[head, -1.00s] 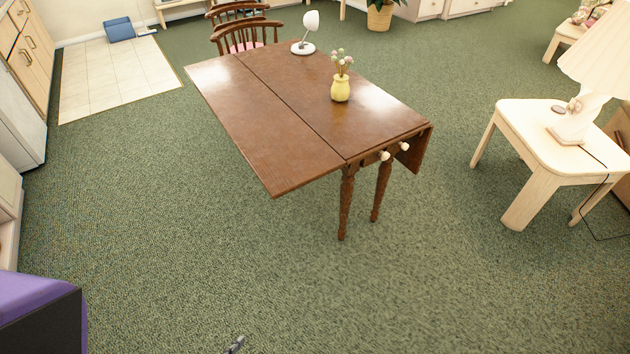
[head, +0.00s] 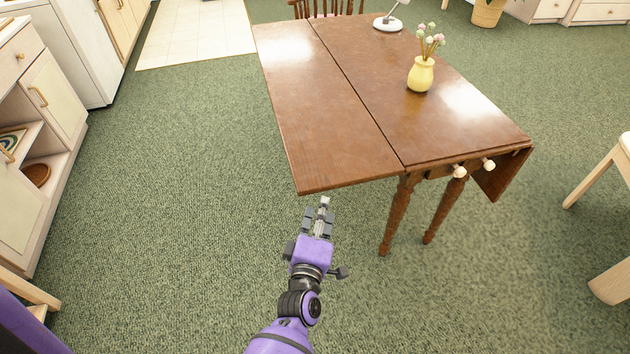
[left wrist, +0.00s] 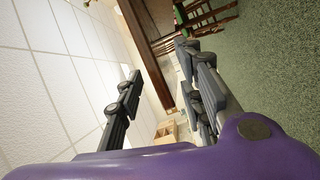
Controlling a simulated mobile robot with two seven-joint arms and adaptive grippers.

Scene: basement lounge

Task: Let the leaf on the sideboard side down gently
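The brown drop-leaf table stands on the green carpet. Its left leaf (head: 325,115), on the side of the cabinets, is raised and level with the fixed top (head: 420,115). The right leaf (head: 503,172) hangs down. My left gripper (head: 322,212) is just short of the raised leaf's near edge in the head view, and contact is not visible. In the left wrist view its fingers (left wrist: 160,100) are spread with nothing between them, and the brown table (left wrist: 146,52) shows beyond. My right gripper is in neither view.
A yellow vase with flowers (head: 421,74) and a white lamp (head: 388,23) stand on the fixed top. Two pale knobs (head: 460,171) are on the table's near end. Cabinets (head: 50,95) line the left. Carpet left of the table is clear. A pale side table (head: 610,170) is at right.

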